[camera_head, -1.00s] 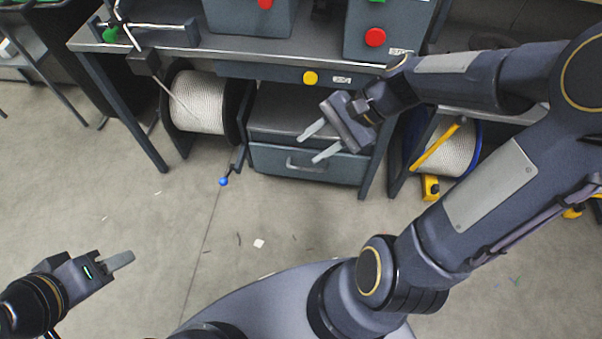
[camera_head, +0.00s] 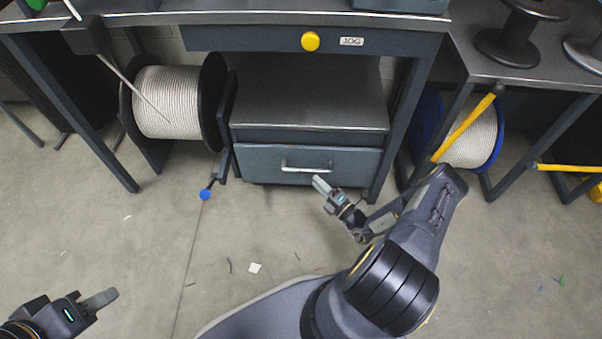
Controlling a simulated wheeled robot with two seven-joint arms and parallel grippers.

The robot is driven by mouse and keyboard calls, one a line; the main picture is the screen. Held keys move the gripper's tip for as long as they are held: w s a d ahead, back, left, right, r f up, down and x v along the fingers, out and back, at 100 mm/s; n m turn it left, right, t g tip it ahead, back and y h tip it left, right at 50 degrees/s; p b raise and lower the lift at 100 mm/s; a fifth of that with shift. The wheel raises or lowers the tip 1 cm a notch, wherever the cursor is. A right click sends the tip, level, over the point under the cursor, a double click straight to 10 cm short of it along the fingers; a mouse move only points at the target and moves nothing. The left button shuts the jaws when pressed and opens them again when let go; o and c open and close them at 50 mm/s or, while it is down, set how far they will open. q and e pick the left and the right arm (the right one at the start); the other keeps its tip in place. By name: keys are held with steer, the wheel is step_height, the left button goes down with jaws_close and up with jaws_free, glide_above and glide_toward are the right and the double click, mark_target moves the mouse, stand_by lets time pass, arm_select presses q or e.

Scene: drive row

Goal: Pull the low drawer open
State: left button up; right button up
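The low drawer (camera_head: 262,164) is a grey-blue front at the bottom of the cabinet under the bench, and it looks shut. Its handle (camera_head: 300,169) is a light metal bar across the middle. My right gripper (camera_head: 320,184) is just below the handle's right part in the picture, its light fingers pointing up and left towards it. I see no clear contact with the handle. The fingers overlap from this angle, so their gap does not show. My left gripper (camera_head: 102,298) is low at the left, over the floor, far from the drawer, with its fingers seen edge-on.
A cable reel (camera_head: 165,103) stands left of the cabinet, with a blue-knobbed lever (camera_head: 206,194) between them. Another reel (camera_head: 475,138) with a yellow bar (camera_head: 465,126) is at the right. Bench legs flank the drawer. The floor in front is mostly clear.

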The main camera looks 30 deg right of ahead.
mark_target(304, 169)
steer(key=b+x, duration=0.1)
steer(key=x, duration=0.6)
steer(key=shift+w+a+b, duration=0.1)
steer(key=shift+w+b, duration=0.2)
jaws_close()
